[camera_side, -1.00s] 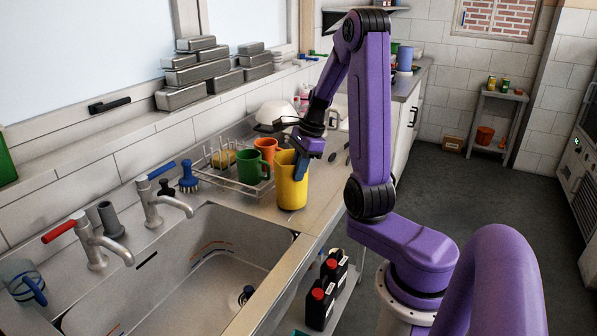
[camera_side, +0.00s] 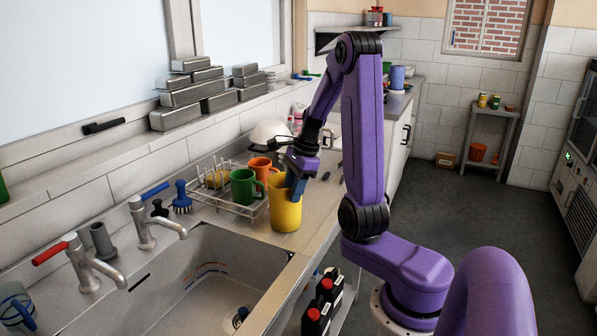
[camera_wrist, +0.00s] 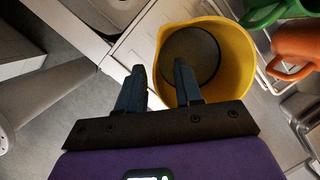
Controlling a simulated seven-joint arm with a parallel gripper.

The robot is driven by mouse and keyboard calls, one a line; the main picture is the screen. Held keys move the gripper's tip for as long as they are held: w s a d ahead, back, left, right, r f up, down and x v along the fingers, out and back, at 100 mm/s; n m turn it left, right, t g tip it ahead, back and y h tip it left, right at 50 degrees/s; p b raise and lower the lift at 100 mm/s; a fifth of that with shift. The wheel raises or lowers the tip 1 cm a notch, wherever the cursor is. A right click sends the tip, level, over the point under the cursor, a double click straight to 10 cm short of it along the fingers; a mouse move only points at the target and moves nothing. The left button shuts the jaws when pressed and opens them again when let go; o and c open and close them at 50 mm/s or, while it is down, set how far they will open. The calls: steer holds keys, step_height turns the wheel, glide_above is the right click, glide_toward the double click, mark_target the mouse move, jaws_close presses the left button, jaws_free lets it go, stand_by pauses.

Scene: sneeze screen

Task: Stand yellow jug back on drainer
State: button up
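The yellow jug (camera_side: 285,212) stands upright on the counter, just right of the wire drainer (camera_side: 228,206). The drainer holds a green mug (camera_side: 243,188) and an orange mug (camera_side: 259,165). My gripper (camera_side: 296,182) is at the jug's rim in the side view, pointing down. In the wrist view the jug (camera_wrist: 238,50) opens toward the camera, and its near wall shows between the two fingers of my gripper (camera_wrist: 158,72). One finger looks inside the mouth, the other outside. A wide gap shows between the fingers. The jug's handle cannot be made out.
The sink (camera_side: 190,285) lies in front, with two taps at its left. A blue brush (camera_side: 181,200) stands left of the drainer. A white bowl-like thing (camera_side: 270,135) is behind it. Metal boxes (camera_side: 190,95) line the ledge. Dark bottles with red caps (camera_side: 325,295) stand below the counter.

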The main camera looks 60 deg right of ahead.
steer(key=v, duration=1.1)
steer(key=a+f+n+g, duration=0.2)
steer(key=a+f+n, duration=0.1)
steer(key=a+n, duration=1.5)
steer(key=s+a+f+n, duration=0.2)
steer(key=s+a+n, duration=0.2)
steer(key=s+n, duration=0.4)
steer(key=s+a+f+n+h, duration=0.1)
steer(key=s+a+f+n, duration=0.1)
steer(key=s+a+n, duration=0.3)
steer(key=shift+s+n+h, duration=0.3)
steer(key=shift+s+n, duration=1.7)
steer(key=shift+n, duration=1.3)
steer(key=shift+a+f, duration=0.15)
